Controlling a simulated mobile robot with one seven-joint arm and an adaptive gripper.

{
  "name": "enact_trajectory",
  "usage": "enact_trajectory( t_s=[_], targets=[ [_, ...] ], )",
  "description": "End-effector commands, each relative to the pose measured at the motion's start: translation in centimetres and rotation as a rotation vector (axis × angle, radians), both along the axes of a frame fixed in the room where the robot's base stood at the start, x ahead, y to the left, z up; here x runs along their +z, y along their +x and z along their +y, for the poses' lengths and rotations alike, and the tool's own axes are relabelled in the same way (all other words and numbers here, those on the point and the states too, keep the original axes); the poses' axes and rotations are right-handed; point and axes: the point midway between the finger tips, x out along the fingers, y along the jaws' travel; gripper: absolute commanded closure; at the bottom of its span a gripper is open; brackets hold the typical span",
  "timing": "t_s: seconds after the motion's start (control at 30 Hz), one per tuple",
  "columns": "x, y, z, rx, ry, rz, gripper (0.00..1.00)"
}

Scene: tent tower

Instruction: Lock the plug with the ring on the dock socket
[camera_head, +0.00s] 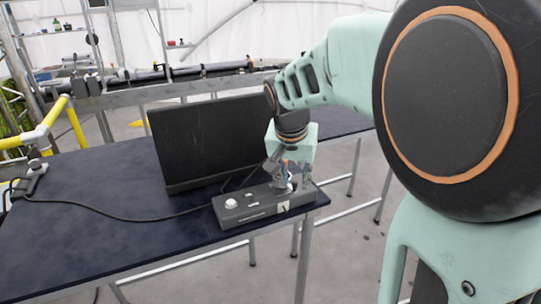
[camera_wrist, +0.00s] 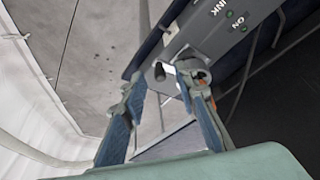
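The grey dock (camera_head: 258,207) lies on the dark table, with a white round knob on its left part. My gripper (camera_head: 287,180) points down at the dock's right end. In the wrist view my gripper (camera_wrist: 163,90) has its two blue-padded fingers apart. A metal round fitting with an orange part, seemingly the plug and ring at the socket (camera_wrist: 193,73), is at the right fingertip; I cannot tell whether they touch. A small dark-ended stub (camera_wrist: 162,71) shows beside it, between the fingertips. The fitting is partly hidden by the finger, and its lock state cannot be told.
A black upright panel (camera_head: 210,140) stands behind the dock. A black cable (camera_head: 130,217) runs across the table (camera_head: 90,243) to a small device (camera_head: 37,170) at the left edge. The table's front left is clear. The dock sits close to the table's right end.

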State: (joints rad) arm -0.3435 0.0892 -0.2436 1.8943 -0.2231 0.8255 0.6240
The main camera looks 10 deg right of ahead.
Motion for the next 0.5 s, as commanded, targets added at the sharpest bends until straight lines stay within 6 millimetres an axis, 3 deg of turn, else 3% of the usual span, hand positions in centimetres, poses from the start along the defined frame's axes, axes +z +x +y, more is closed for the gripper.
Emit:
enact_trajectory(
  t_s=[0.1,0.43,0.5],
  targets=[
    [-1.01,0.37,-0.14,0.0,0.0,-0.001,0.72],
    [-1.13,0.48,-0.19,0.0,0.0,-0.001,0.72],
    [-1.13,0.47,-0.18,0.0,0.001,0.0,0.79]
  ],
)
